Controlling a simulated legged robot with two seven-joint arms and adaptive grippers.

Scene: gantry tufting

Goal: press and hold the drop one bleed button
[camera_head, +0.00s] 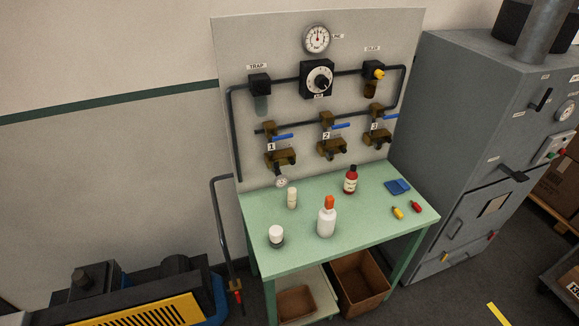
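An air-line panel (235,45) stands upright behind a green bench. Drop one (281,159) is the brass assembly by the label "1" (271,146), at the lower left of the panel. A blue lever (283,137) sits above it, and a small round gauge (281,181) hangs below it. Its bleed button is too small to make out. Drop two (331,148) and drop three (378,136) are similar brass assemblies to its right. Neither of my grippers is in view.
The green bench (320,252) holds a white bottle with an orange cap (326,218), a red bottle (350,181), a white-lidded jar (276,236), a pale cylinder (292,198) and a blue cloth (397,187). A grey cabinet (440,150) stands right; a yellow-grilled machine (150,312) stands lower left.

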